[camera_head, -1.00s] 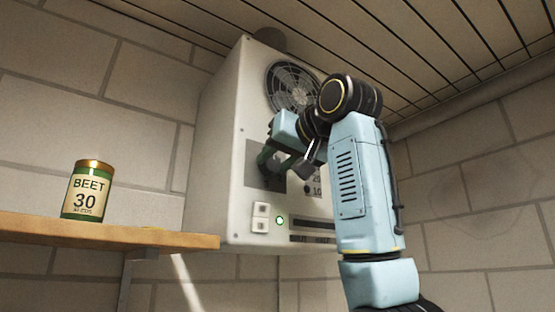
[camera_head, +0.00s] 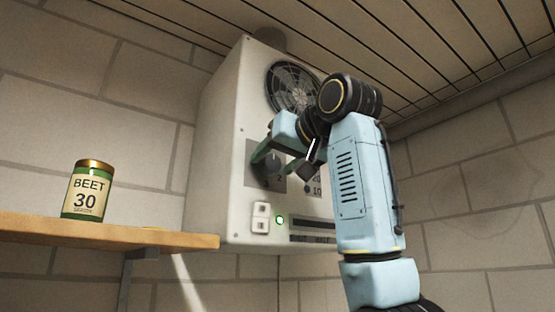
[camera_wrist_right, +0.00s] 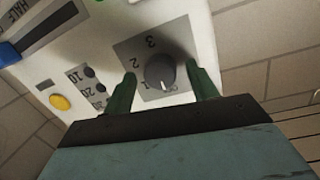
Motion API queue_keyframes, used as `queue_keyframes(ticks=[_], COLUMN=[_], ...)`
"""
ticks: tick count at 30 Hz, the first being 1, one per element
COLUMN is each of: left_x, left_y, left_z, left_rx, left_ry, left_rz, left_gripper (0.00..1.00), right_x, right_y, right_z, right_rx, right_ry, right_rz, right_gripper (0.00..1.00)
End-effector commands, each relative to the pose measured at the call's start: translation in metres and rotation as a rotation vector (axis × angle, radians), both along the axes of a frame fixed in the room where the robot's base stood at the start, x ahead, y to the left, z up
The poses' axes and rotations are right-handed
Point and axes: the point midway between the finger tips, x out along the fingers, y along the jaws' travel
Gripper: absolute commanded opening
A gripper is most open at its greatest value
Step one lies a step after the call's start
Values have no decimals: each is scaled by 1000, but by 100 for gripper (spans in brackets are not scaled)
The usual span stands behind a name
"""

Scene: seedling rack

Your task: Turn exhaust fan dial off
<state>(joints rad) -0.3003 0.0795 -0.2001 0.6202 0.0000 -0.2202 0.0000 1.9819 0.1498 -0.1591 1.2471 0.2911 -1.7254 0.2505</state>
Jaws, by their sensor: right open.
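The exhaust fan dial (camera_wrist_right: 160,72) is a dark round knob on a grey plate marked with 1, 2, 3 and a small word by its lower edge. Its pale pointer line points down toward that small word, near the 1. In the head view the dial (camera_head: 268,172) is partly hidden by my right gripper (camera_head: 277,158). In the right wrist view my right gripper (camera_wrist_right: 161,69) is open, with one green finger on each side of the dial and gaps between. It does not hold the dial. My left gripper is out of view.
The white fan box (camera_head: 222,150) hangs on the block wall, with a round fan grille (camera_head: 292,88), switches (camera_head: 261,217) and a lit green lamp (camera_head: 280,219). A wooden shelf (camera_head: 120,233) at left holds a BEET can (camera_head: 87,190). A yellow button (camera_wrist_right: 60,102) shows in the wrist view.

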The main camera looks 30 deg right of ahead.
Motion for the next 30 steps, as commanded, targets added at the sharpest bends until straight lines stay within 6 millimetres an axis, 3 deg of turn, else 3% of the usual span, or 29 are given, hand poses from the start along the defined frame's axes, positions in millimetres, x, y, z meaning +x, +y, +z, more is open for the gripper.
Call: queue_keyframes(ticks=[5, 15, 21, 30], left_x=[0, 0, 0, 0], left_y=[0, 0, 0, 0], left_z=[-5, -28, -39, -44], left_rx=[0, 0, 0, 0], left_ry=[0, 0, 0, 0], left_rz=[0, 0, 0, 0], left_gripper=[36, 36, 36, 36], right_x=[-12, -85, -118, -133], right_y=[-1, -7, -10, -11], right_z=[1, 7, 9, 13], right_rx=[0, 1, 0, 0], right_ry=[-4, -6, -2, 1], right_rz=[0, 0, -1, -1], right_gripper=[58, 58, 58, 58])
